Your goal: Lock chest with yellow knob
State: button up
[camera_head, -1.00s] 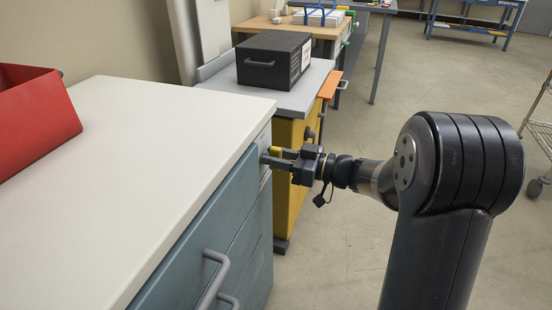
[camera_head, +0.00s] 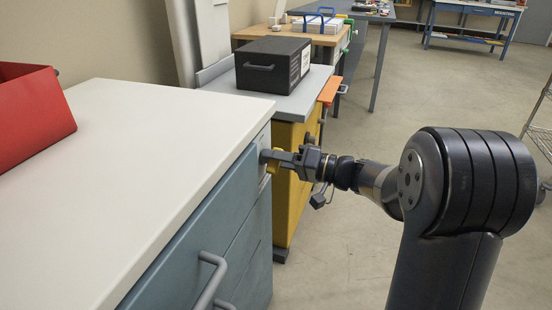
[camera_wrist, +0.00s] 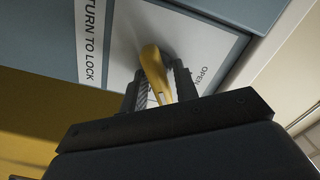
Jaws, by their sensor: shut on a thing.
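The chest (camera_head: 190,232) is blue-grey with a white top and stands at the left in the head view. Its yellow knob (camera_wrist: 155,70) sits on a white plate (camera_wrist: 122,35) marked "TURN TO LOCK" and "OPEN" in the wrist view. My gripper (camera_wrist: 160,80) is shut on the knob, with one finger on each side of it. In the head view my gripper (camera_head: 275,157) reaches the chest's right-hand front edge, and only a little yellow of the knob shows there. The wrist view is strongly tilted against the plate.
A red bin (camera_head: 32,103) stands on the chest top. Open floor lies to the right, with a wire cart (camera_head: 541,120) at the edge.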

jog(key=m+p, duration=0.1)
jog(key=m, duration=0.2)
jog(key=shift+m, duration=0.3)
jog(key=shift+f+m+p, duration=0.2)
jog(key=shift+m+p, duration=0.45)
jog(key=shift+m, duration=0.85)
jog(key=o, duration=0.7)
jog(key=shift+c, duration=0.2)
jog(key=p+v, duration=0.2)
jog(key=v, duration=0.9)
